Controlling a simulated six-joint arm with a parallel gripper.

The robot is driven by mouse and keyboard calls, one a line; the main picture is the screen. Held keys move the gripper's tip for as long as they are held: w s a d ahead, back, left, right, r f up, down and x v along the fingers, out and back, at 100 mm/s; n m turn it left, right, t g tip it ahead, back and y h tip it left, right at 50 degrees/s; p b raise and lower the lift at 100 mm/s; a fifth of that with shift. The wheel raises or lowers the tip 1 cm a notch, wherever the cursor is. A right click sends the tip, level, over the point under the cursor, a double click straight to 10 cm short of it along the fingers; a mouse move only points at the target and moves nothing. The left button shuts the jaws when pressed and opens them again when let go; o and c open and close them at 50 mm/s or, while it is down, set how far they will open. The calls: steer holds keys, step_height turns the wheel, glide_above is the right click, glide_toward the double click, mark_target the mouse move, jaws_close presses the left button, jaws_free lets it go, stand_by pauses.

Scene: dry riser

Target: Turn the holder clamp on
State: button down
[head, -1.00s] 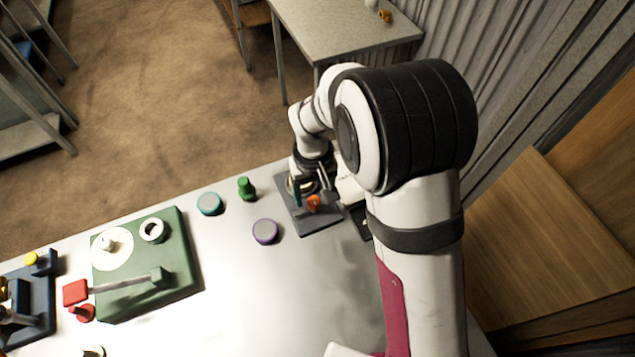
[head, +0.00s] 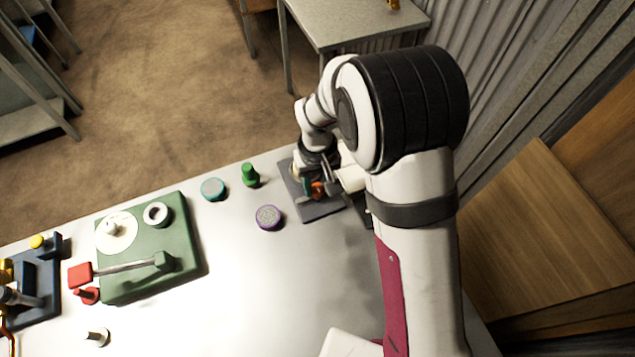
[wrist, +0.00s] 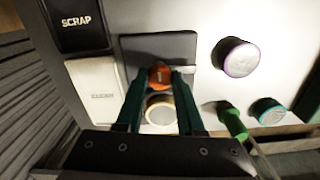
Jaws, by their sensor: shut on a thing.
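The holder is a flat dark grey plate (head: 322,209) near the bench's back edge, also in the wrist view (wrist: 150,45). An orange knob (wrist: 159,74) stands on it; I take this to be the clamp's turning part. A cream round part (wrist: 159,112) sits beside the knob, between my fingers. My gripper (wrist: 164,80) has dark teal fingers on both sides of the orange knob, shut on it. In the head view the orange knob (head: 318,190) shows beside one teal finger, and my wrist partly hides the holder.
A purple-rimmed disc (head: 268,217), a teal disc (head: 213,189) and a green peg (head: 250,175) stand left of the holder. Black SCRAP (wrist: 78,25) and white (wrist: 97,92) bins are close beside it. A green fixture (head: 150,247) is further left. The bench's middle is clear.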

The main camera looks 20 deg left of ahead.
steer(key=shift+m, duration=0.3)
steer(key=m, duration=0.3)
steer(key=shift+m, duration=0.3)
steer(key=m, duration=0.4)
steer(key=shift+m, duration=0.3)
steer(key=m, duration=0.4)
steer(key=shift+m, duration=2.5)
steer(key=c, duration=0.5)
jaws_free()
